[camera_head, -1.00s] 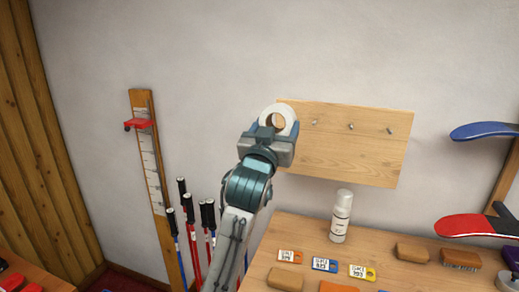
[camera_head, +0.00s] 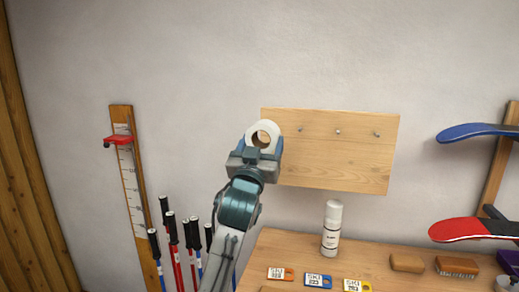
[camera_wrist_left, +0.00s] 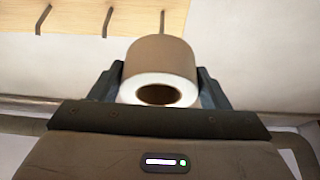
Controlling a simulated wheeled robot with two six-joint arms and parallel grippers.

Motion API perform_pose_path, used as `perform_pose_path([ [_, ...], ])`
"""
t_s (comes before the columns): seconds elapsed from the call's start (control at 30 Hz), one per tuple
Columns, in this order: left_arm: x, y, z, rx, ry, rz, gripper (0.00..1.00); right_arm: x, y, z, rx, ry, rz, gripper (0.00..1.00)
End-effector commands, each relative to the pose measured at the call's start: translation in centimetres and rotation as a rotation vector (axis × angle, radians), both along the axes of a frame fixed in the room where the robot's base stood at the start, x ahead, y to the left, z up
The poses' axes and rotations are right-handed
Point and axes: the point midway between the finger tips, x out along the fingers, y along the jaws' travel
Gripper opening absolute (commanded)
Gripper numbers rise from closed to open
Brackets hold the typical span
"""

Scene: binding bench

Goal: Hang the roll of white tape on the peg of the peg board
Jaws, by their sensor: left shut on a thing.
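The roll of white tape (camera_head: 263,131) is held up in my left gripper (camera_head: 262,148), in front of the left edge of the peg board (camera_head: 345,165). In the left wrist view the roll (camera_wrist_left: 160,58) sits between the two fingers of the gripper (camera_wrist_left: 160,88), its hole facing the camera. The wooden board carries three short metal pegs in a row: a left peg (camera_head: 301,129), a middle peg (camera_head: 338,132) and a right peg (camera_head: 377,134). All three look bare. The roll is apart from the pegs, left of them in the head view. My right gripper is not in view.
A white bottle (camera_head: 332,228) stands on the wooden bench (camera_head: 385,262) below the board. Several tags and blocks lie on the bench. Ski poles (camera_head: 172,240) stand at lower left by a measuring board (camera_head: 131,170). Blue and red boards (camera_head: 475,228) stick out at right.

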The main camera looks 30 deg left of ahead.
Motion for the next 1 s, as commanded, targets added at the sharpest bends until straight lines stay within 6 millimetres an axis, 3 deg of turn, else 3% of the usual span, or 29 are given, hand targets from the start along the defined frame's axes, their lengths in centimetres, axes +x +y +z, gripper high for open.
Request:
perform_pose_path([
  [1.0, 6.9, 1.8, -0.2, 0.000, 0.001, 0.000, 0.49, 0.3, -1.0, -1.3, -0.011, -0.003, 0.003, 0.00],
])
